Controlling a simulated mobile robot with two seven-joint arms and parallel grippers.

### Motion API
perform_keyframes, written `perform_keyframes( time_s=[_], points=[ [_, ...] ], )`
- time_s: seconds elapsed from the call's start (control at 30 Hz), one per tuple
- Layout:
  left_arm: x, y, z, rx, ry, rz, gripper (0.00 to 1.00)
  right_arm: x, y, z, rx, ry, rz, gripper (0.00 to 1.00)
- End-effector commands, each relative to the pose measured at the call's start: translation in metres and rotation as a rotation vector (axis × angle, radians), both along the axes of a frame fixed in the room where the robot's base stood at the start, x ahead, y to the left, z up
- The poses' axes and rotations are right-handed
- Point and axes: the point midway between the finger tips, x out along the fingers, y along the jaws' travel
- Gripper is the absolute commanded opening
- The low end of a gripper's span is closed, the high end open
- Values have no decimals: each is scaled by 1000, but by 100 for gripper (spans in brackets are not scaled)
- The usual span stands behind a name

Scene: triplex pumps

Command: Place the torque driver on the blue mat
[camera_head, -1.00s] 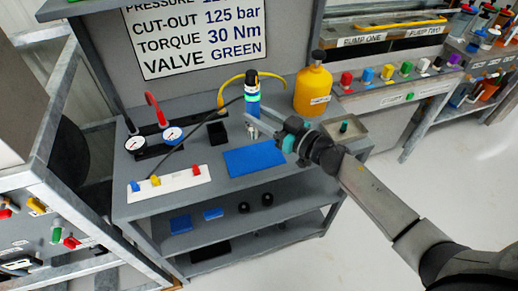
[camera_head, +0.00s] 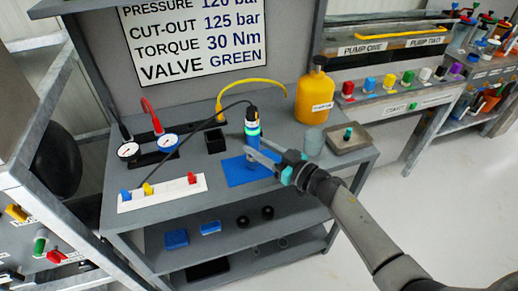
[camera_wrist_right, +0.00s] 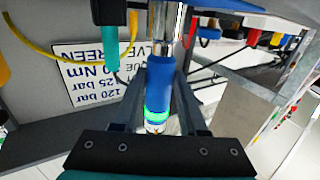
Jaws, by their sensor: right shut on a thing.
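The torque driver (camera_head: 252,128) is upright, with a black top, a glowing green ring and a blue body. A dark cable runs from its top to the left. My right gripper (camera_head: 258,155) is shut on its lower body. The blue mat (camera_head: 240,176) lies flat on the grey bench, and the driver stands over its back part in the head view. The gripper hides the driver's lower end, so I cannot tell whether it touches the mat. In the right wrist view the driver's blue body (camera_wrist_right: 160,85) sits between the fingers. My left gripper is not in view.
A white strip (camera_head: 160,195) with coloured valves lies left of the mat, with two gauges behind it. A black square holder (camera_head: 215,141) stands behind the mat.

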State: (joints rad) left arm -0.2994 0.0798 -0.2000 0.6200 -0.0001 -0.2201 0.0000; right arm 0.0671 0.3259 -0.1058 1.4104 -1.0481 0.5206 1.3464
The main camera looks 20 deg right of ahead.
Motion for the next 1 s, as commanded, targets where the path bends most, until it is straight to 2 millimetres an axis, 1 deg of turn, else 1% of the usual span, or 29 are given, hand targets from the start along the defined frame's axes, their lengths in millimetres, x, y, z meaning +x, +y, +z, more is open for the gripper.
perform_keyframes(
  time_s=[0.07,0.2,0.23,0.47,0.7,0.8,0.87,1.0],
  points=[
    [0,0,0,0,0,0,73,1,0,2,1,-4,0,0],
    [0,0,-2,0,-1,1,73,1,0,-2,1,-3,1,0],
    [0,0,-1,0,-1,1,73,0,0,-3,-1,1,0,45],
    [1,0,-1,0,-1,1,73,0,0,-3,-1,1,0,71],
    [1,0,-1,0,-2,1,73,0,0,-3,-1,1,0,72],
    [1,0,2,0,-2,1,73,0,0,2,0,0,0,72],
    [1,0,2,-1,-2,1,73,-5,-3,0,-1,4,-1,72],
    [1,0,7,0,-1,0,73,-23,-14,0,-2,6,-1,72]
  ],
)
